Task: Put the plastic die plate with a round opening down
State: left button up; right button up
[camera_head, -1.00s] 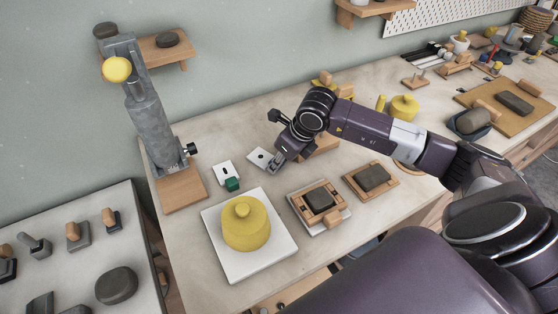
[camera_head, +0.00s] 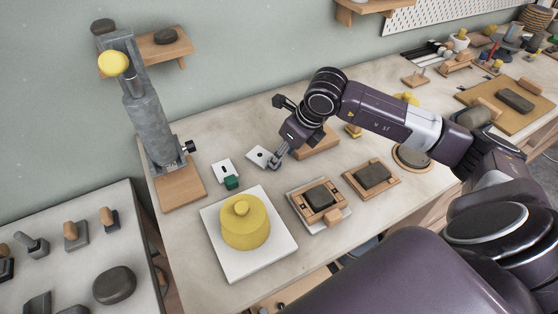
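The white die plate (camera_head: 260,156) with a small dark opening is at the back of the bench, seemingly flat on or just above the surface. The fingers of my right gripper (camera_head: 275,162) reach down at its right edge, touching it or very close. I cannot tell whether they are clamped on it. A second white plate (camera_head: 223,171) with a dark opening lies to the left, beside a small green block (camera_head: 232,183). My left gripper is out of view.
A grey extruder (camera_head: 150,125) on a wooden base stands at the left. A yellow lidded pot (camera_head: 245,224) sits on a white board (camera_head: 231,268) in front. Wooden frames holding dark clay (camera_head: 320,197) stand to the right. A wooden block (camera_head: 318,146) is close behind my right gripper.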

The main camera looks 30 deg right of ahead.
jog(key=b+v, duration=0.1)
jog(key=v, duration=0.7)
jog(key=shift+w+f, duration=0.1)
